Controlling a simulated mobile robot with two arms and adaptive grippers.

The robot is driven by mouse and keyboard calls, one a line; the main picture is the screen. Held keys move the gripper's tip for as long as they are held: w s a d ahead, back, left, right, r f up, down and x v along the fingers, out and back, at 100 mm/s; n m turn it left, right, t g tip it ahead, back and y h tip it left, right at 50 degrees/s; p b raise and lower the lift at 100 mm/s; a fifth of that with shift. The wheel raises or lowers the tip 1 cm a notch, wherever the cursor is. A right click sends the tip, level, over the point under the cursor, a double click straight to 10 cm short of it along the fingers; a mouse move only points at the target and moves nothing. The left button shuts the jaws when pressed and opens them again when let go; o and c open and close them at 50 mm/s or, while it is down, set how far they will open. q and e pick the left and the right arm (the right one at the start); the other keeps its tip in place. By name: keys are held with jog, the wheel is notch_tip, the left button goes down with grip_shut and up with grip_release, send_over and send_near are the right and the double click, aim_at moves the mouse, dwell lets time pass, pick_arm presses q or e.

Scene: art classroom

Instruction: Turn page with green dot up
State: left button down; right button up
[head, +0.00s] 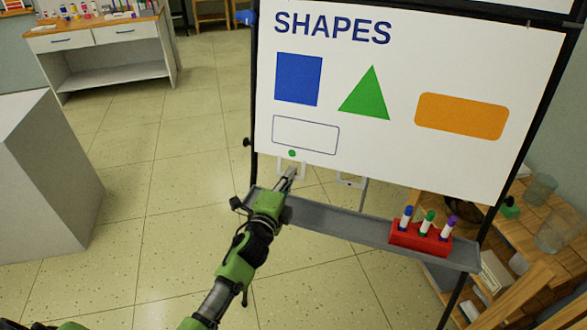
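A large white page (380,140) headed "SHAPES" hangs on a black-framed easel. It shows a blue square, a green triangle, an orange rounded bar and an outlined box. A small green dot (292,153) is at its lower left edge, below the outlined box. My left gripper (291,172), on a green and black arm, points up just below the green dot. Its narrow fingertips are at the page's bottom edge; I cannot tell if they touch it or are apart from each other. The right gripper is not in view.
A grey tray (345,228) runs below the page and holds a red block (420,238) with three markers. A wooden shelf with glass jars (558,230) stands at the right. A grey pedestal (45,170) is at the left. The tiled floor between is clear.

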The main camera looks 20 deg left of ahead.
pick_arm(q)
jog(key=s+r+p, duration=0.2)
jog(key=s, duration=0.4)
jog(key=shift+r+p, duration=0.25)
jog(key=shift+p, duration=0.1)
jog(key=s+r+p, duration=0.4)
jog(key=s+r, duration=0.1)
jog(key=s, duration=0.3)
jog(key=shift+s+p, duration=0.15)
jog(key=shift+p, duration=0.2)
dwell(0.3)
jog(key=shift+f, duration=0.1)
